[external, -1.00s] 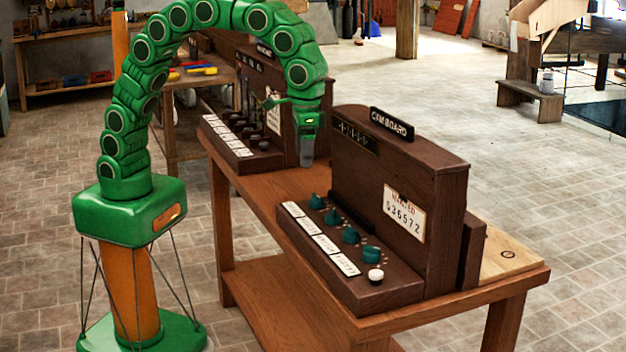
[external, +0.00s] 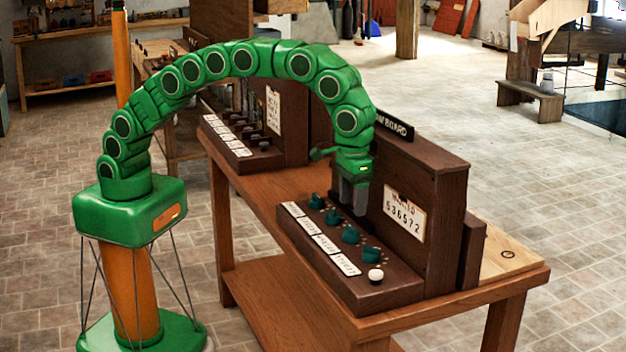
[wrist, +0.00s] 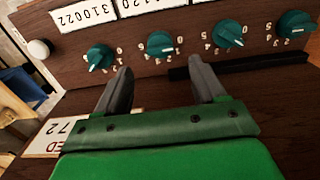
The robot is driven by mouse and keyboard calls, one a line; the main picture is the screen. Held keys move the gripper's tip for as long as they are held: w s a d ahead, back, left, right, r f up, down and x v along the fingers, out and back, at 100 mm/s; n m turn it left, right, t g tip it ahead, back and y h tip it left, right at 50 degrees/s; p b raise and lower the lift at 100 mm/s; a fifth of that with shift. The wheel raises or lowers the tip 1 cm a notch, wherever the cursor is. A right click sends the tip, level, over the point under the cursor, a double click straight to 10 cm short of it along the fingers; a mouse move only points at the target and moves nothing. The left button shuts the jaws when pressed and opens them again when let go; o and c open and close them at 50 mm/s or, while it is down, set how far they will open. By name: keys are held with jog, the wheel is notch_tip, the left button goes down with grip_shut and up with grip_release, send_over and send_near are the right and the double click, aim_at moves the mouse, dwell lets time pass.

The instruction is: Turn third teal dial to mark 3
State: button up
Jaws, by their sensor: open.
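A dark brown board holds a row of teal dials with white pointers. Counted from the far end in the external view, the third dial (external: 351,235) lies between the second dial (external: 332,217) and the fourth dial (external: 371,254), the one beside a white knob. In the wrist view the third dial (wrist: 160,44) is second from the left, ahead of my fingers; its pointer is small, and I cannot tell its mark. My gripper (external: 352,208) hangs above the dial row near the upright panel. In the wrist view my gripper (wrist: 157,72) is open and empty, its fingertips apart from the dial.
The upright panel (external: 440,190) with a white number plate (external: 404,213) stands close behind my fingers. White number labels (external: 319,240) line the front. The white knob (external: 375,275) sits at the near end. A second board (external: 262,150) stands farther back on the bench.

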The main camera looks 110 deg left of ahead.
aim_at(352, 228)
jog(key=shift+f, duration=3.85)
jog(key=shift+c, duration=0.2)
jog(key=c, duration=1)
jog(key=shift+c, duration=0.2)
